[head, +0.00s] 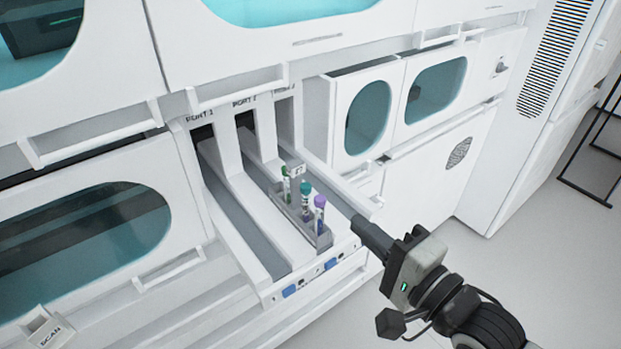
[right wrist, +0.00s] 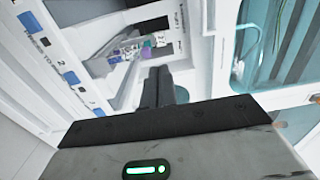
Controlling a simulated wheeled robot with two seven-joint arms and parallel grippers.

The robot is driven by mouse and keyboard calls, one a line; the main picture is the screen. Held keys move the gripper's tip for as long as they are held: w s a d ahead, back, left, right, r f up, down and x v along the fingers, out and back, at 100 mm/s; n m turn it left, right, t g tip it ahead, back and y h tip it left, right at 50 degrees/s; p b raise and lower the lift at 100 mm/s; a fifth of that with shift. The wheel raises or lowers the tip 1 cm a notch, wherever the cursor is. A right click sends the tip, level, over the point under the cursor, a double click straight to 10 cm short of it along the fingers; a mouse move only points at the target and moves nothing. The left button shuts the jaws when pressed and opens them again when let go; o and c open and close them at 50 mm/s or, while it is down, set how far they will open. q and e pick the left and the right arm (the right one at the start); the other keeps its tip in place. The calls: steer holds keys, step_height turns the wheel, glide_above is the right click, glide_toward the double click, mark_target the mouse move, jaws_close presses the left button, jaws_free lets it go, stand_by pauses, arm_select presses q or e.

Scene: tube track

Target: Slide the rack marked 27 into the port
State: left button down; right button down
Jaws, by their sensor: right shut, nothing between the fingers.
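A grey rack (head: 308,226) sits in a lane of the white port tray, towards its front end. It holds upright tubes with green, teal and purple caps. A small white tag (head: 298,171) stands at its far end; its number is too small to read. The port openings (head: 243,122) are at the back of the lanes, beyond the rack. My right gripper (head: 361,226) is shut and empty, to the right of the rack and apart from it. In the right wrist view, its fingers (right wrist: 158,84) point toward the rack area. My left gripper is not in view.
An empty lane (head: 245,226) runs left of the rack. Blue marks (head: 289,292) line the tray's front edge. Cabinet doors (head: 398,105) stand at the right; the floor (head: 540,250) there is open.

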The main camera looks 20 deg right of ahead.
mark_target(299, 172)
steer(key=p+x, duration=0.1)
steer(key=x, duration=1.1)
steer(key=shift+w+a, duration=0.1)
steer(key=shift+w, duration=0.3)
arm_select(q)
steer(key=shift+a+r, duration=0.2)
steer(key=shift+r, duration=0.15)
arm_select(e)
steer(key=shift+w+a+f, duration=0.1)
steer(key=shift+w+a, duration=0.05)
steer(key=shift+w, duration=0.2)
